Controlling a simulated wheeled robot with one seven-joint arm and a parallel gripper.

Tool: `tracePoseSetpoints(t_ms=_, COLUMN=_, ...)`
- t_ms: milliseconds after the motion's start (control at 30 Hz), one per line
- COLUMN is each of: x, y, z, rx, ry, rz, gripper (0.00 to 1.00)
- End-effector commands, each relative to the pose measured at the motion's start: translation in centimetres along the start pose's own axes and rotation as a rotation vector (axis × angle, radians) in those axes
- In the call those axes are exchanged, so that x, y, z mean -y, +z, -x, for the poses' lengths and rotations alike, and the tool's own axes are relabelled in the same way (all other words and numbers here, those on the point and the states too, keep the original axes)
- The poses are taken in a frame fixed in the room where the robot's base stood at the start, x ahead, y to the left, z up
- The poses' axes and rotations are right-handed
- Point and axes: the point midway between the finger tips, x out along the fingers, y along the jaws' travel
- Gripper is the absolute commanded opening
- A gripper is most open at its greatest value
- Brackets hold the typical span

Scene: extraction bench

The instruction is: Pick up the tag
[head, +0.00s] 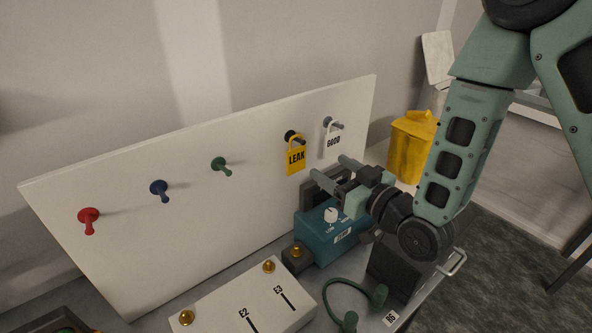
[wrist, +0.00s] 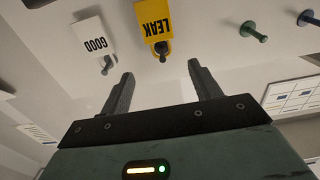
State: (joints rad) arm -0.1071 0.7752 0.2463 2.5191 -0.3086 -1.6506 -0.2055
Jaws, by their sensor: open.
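Two tags hang on pegs at the right end of the white board (head: 130,225). The yellow LEAK tag (head: 296,160) hangs on a dark peg, and the white GOOD tag (head: 333,141) hangs on a grey peg to its right. My gripper (head: 334,170) is open and empty, in front of the board and near the two tags. In the wrist view, which is upside down, the LEAK tag (wrist: 158,22) and the GOOD tag (wrist: 95,38) lie beyond the fingertips of my gripper (wrist: 160,75). Neither tag is between the fingers.
Red (head: 89,218), blue (head: 159,189) and green (head: 220,165) pegs on the board are empty. A blue box with a dial (head: 322,232) stands below my gripper. A pale panel (head: 240,305) with brass knobs and a green cable (head: 345,285) lie in front. A yellow container (head: 411,148) stands behind.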

Motion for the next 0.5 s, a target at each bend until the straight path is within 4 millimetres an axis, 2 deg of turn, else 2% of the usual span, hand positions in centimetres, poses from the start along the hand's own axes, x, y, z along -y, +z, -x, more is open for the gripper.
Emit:
tracePoseSetpoints(t_ms=33, x=-0.05, y=0.53, z=-0.19, rx=-0.005, ry=0.001, rz=0.003, gripper=0.63)
tracePoseSetpoints(t_ms=500, x=0.05, y=0.35, z=-1.1, rx=-0.001, ry=0.003, rz=0.002, gripper=0.63)
